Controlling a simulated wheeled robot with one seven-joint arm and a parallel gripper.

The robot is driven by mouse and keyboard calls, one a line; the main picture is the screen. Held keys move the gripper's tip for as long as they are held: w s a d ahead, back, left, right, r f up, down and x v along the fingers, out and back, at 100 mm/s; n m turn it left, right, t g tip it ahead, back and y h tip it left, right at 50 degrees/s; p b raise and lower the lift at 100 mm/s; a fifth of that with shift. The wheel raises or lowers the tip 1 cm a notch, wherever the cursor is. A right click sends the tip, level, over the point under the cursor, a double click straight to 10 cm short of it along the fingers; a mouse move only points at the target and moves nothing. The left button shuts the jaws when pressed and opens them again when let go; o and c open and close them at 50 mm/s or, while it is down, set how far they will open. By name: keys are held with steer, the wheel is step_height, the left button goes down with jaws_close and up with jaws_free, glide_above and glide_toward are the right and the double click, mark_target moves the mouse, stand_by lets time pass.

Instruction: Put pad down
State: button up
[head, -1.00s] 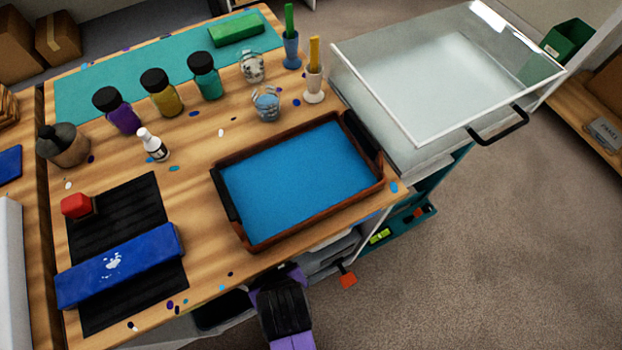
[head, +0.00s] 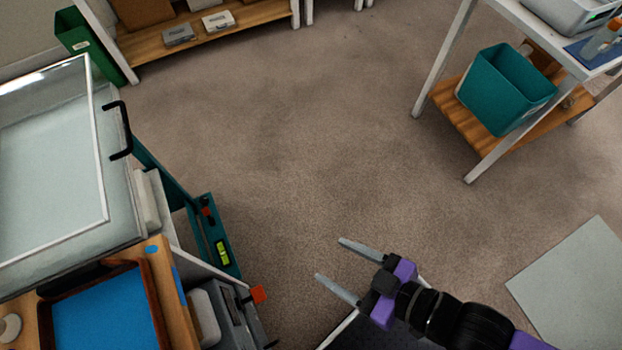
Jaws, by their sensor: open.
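My gripper (head: 329,258) is open and empty in the head view. Its two grey fingers point left over the carpet, right of the workbench. No pad shows between the fingers. A flat pale grey square (head: 575,285) lies on the floor at the lower right; I cannot tell if it is the pad. A brown-rimmed tray (head: 157,318) with a flat blue surface (head: 105,315) inside is on the bench at the lower left, partly cut off.
A clear-lidded case (head: 50,150) with a black handle overhangs the bench at left. A white-legged table with a teal bin (head: 505,88) on its lower shelf stands at upper right. A low wooden shelf (head: 200,25) is at the back. The carpet between is clear.

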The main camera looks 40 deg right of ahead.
steer(key=s+d+r+m+t+h, duration=0.2)
steer(key=d+r, duration=0.3)
steer(key=r, duration=0.5)
steer(key=shift+s+d+t+h, duration=0.35)
steer(key=shift+s+t+h, duration=0.05)
steer(key=shift+s, duration=0.25)
steer(key=shift+f, duration=0.1)
